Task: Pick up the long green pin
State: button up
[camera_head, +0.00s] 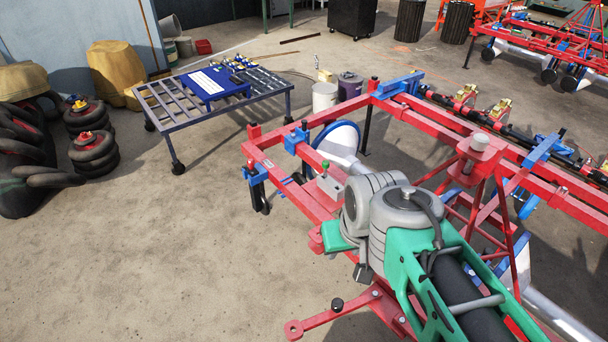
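A small green-topped pin (325,164) stands at a light grey block (331,187) on the near-left part of the red planter frame (292,193). Only its short upper part shows, so I cannot tell its full length or whether it is the long one. My green and grey arm reaches in from the lower right, over the frame. Its grey joints are just right of the grey block. The fingers of my gripper cannot be made out; they seem hidden behind the arm. I see nothing held.
The red frame with blue brackets (398,84) fills the right side. A slatted metal table (170,117) bearing a blue panel (215,85) stands at upper left. Black ribbed rolls (94,152) lie at far left. The concrete floor at lower left is clear.

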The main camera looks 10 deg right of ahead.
aim_at(326, 162)
jog(key=u, duration=1.65)
jog(key=i, duration=1.6)
jog(key=z, duration=2.1)
jog(key=i, duration=1.65)
